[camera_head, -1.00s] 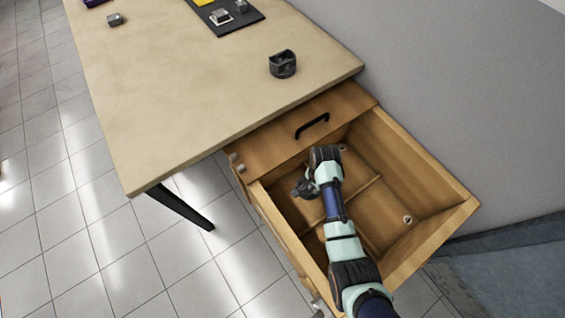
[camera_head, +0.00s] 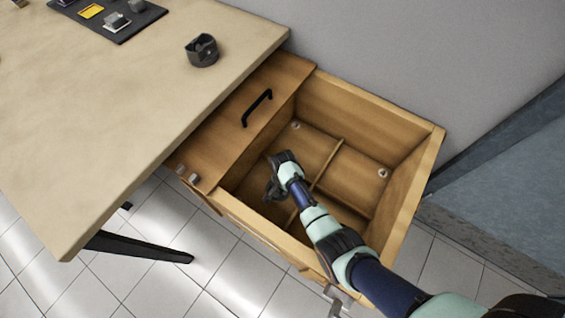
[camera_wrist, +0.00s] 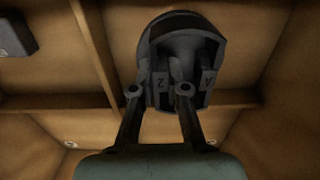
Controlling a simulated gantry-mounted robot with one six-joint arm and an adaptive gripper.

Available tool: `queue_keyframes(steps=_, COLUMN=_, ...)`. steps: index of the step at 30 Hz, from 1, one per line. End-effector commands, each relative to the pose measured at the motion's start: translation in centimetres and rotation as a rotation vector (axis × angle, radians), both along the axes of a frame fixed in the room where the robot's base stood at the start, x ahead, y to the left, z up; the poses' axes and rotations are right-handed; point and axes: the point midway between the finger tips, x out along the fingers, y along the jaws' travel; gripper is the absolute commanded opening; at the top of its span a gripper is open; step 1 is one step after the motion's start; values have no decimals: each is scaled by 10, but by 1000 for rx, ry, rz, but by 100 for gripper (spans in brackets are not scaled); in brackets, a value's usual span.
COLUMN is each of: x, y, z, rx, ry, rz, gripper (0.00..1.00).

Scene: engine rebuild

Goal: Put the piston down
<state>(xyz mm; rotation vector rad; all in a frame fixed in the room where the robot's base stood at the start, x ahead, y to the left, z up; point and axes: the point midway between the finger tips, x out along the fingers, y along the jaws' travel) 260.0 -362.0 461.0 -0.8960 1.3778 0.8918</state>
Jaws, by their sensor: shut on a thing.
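My gripper (camera_wrist: 159,91) is shut on a dark grey piston (camera_wrist: 182,48), with its two fingers on the piston's underside features. In the head view my gripper (camera_head: 273,187) reaches down inside the open wooden drawer (camera_head: 420,165), over a compartment on the tabletop side. The piston is hard to tell from the gripper there. I cannot tell whether it touches the drawer floor.
Thin wooden dividers (camera_head: 328,165) split the drawer. A dark block (camera_wrist: 15,36) lies in a compartment at the wrist view's upper left. A dark ring-shaped part (camera_head: 202,51) stands on the tabletop (camera_head: 120,110). A black mat (camera_head: 127,31) holds small parts.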

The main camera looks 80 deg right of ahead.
Motion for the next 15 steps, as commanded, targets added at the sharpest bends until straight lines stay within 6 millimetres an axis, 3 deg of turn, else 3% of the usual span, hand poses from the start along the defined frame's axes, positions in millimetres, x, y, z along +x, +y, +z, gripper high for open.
queue_keyframes(steps=4, x=1, y=-1, z=-4, rx=-1, ry=-1, rz=0, gripper=0)
queue_keyframes(steps=10, x=0, y=0, z=-41, rx=0, ry=0, rz=0, gripper=0)
queue_keyframes(steps=15, x=1, y=-1, z=-41, rx=-2, ry=-1, rz=0, gripper=0)
